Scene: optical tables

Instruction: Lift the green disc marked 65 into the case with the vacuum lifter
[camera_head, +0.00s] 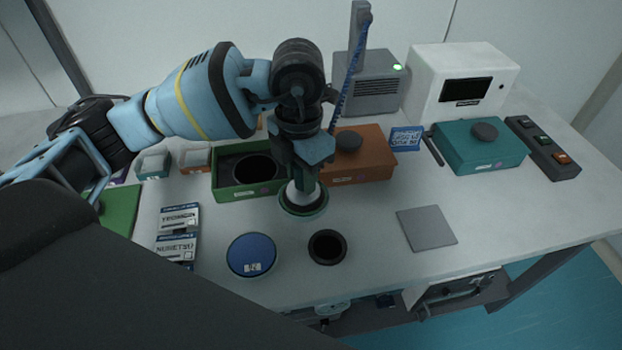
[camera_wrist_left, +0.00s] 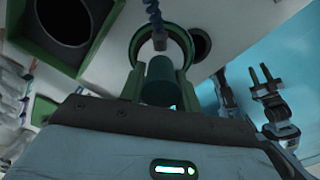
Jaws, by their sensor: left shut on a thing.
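My left gripper (camera_head: 306,178) is shut on the dark green handle of the vacuum lifter (camera_head: 302,196); the handle also shows between the fingers in the left wrist view (camera_wrist_left: 160,82). The lifter stands upright over a green-rimmed round piece (camera_head: 303,209), which it largely covers. No number is readable on that piece, and I cannot tell whether it touches the table. The open green case (camera_head: 224,184), with a round dark recess, is to its left and behind. My right gripper (camera_wrist_left: 257,76) appears in the left wrist view beyond the table edge, with fingers apart.
A blue disc (camera_head: 251,255) and a black ring (camera_head: 327,247) lie in front. A grey pad (camera_head: 426,228) lies right. An orange-brown case (camera_head: 372,160) and a teal case (camera_head: 480,150) stand behind. A blue coiled hose (camera_head: 347,88) hangs by the gripper.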

